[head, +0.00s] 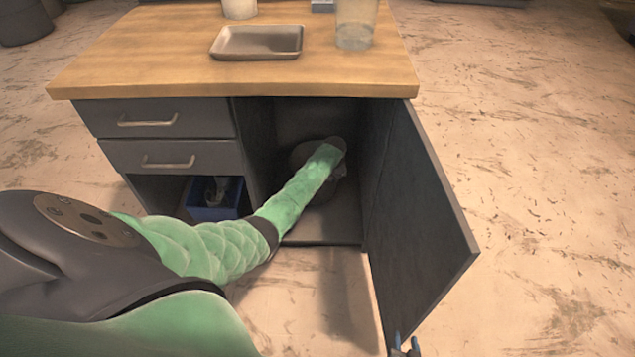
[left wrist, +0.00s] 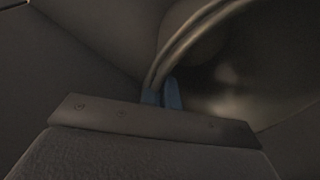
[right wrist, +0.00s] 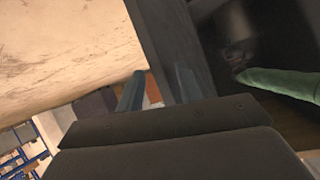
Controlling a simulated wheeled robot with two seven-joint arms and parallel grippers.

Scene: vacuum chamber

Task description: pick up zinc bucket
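The zinc bucket (head: 301,156) is a dark, dull metal pail inside the open cabinet compartment, largely hidden behind my left forearm in the head view. My left arm reaches into the compartment. The left wrist view shows the bucket's curved rim (left wrist: 184,42) and its shadowed inside. My left gripper (left wrist: 162,94) has its blue fingertips close together with the rim running between them, and looks shut on it. My right gripper (right wrist: 158,88) has its fingers apart, beside the open door's edge. It also shows at the bottom of the head view (head: 406,342).
The cabinet door (head: 420,215) swings open to the right of the compartment. A wooden desktop (head: 170,65) lies above, with a metal tray (head: 257,55) and a clear container (head: 355,25). A blue bin (head: 213,212) sits under the drawers. The floor at right is clear.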

